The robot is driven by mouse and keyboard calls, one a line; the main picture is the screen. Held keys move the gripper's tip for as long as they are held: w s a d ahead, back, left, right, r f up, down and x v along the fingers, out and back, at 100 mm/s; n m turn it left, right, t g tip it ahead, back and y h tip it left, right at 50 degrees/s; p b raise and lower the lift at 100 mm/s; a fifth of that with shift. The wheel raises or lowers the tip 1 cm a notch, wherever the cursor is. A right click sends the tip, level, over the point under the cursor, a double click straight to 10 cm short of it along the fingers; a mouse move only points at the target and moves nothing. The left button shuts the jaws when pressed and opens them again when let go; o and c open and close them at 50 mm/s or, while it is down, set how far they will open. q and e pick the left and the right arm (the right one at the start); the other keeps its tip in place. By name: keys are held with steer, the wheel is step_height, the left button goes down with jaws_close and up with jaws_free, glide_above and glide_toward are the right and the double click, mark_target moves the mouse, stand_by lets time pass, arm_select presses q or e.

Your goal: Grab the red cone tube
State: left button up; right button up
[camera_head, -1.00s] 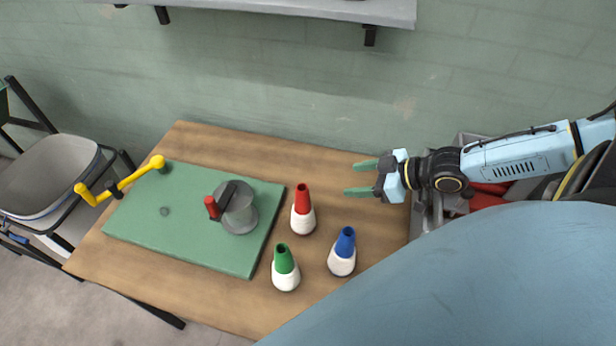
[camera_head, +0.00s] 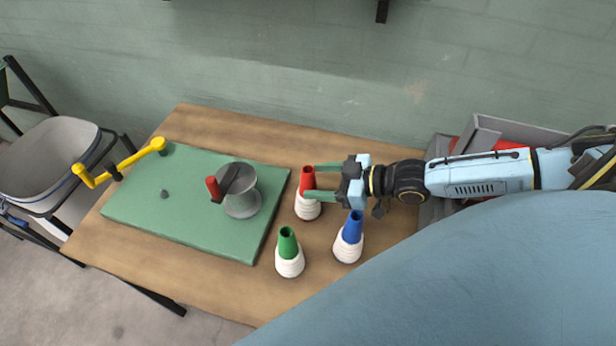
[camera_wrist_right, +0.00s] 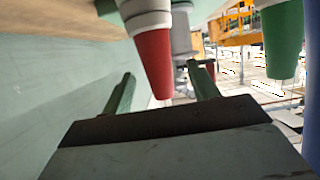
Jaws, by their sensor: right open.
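The red cone tube (camera_head: 307,178), wound with white yarn at its base, stands upright on the wooden table right of the green board. My right gripper (camera_head: 310,181) is open, with its green fingers reaching left at the red tube's upper part. In the right wrist view the red tube (camera_wrist_right: 155,62) appears upside down between the two fingertips of the gripper (camera_wrist_right: 165,92); I cannot tell whether either finger touches it. My left gripper is not in view.
A blue cone tube (camera_head: 352,228) stands close below the right gripper, and a green one (camera_head: 288,243) stands further left. A grey cup-like part (camera_head: 243,203) and a yellow crank (camera_head: 120,165) are on the green board (camera_head: 180,220). A grey bin (camera_head: 478,135) stands at right.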

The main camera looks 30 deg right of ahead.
mark_target(301, 182)
steer(key=shift+f+x, duration=0.15)
steer(key=shift+x, duration=1.15)
steer(key=shift+f+x, duration=0.1)
steer(key=shift+x, duration=1.25)
steer(key=shift+d, duration=0.15)
steer(key=c, duration=1.1)
